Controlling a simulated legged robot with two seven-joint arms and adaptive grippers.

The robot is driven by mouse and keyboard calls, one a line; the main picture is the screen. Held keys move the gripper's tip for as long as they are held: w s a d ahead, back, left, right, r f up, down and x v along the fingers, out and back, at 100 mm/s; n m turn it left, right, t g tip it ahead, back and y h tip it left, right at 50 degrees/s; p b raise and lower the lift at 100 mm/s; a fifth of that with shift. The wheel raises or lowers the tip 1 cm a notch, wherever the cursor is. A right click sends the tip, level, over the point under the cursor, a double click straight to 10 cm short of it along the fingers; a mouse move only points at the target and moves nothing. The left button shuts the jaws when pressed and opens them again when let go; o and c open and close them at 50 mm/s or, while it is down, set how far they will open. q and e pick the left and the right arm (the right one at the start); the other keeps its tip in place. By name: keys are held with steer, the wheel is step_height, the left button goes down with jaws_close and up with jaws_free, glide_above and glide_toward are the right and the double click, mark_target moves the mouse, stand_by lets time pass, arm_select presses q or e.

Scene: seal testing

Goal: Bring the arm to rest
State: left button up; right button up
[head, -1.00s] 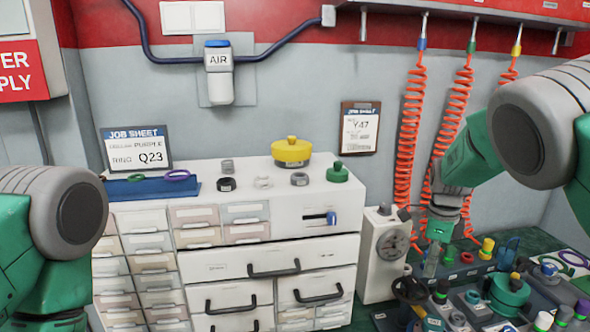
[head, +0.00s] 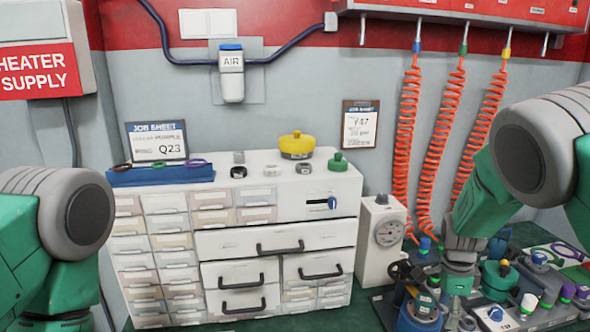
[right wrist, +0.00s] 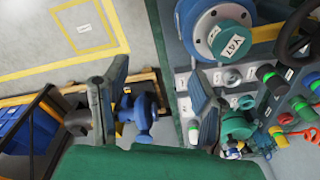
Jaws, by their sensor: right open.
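My right arm comes in from the right in the head view, bent, with the gripper (head: 455,300) hanging low over the crowded test bench. In the right wrist view its two dark fingers (right wrist: 155,80) are wide apart with nothing held between them. A blue fitting (right wrist: 140,112) shows behind the gap, beyond the fingers. My left arm shows only as a green and grey upper part at the left edge of the head view; its gripper is out of view.
The bench panel holds a large blue flange marked Y47 (right wrist: 232,38), a handwheel (right wrist: 298,30) and several coloured knobs. A gauge box (head: 378,250) stands left of the gripper. Orange coiled hoses (head: 440,150) hang behind. A white drawer cabinet (head: 275,240) stands at centre.

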steer(key=s+f+n+h, duration=0.1)
steer(key=s+f+n, duration=0.5)
steer(key=s, duration=0.4)
steer(key=s+f+n, duration=0.5)
steer(key=s+f, duration=0.3)
steer(key=s, duration=0.2)
steer(key=s+a+n+y, duration=0.1)
steer(key=s+a+n, duration=0.2)
steer(key=s+n, duration=0.2)
steer(key=s+a+r+n, duration=0.1)
steer(key=s+a+n, duration=0.2)
steer(key=s, duration=0.9)
steer(key=shift+a+r+n+t+y, duration=0.15)
steer(key=shift+a+n+t+y, duration=0.2)
steer(key=shift+n, duration=0.85)
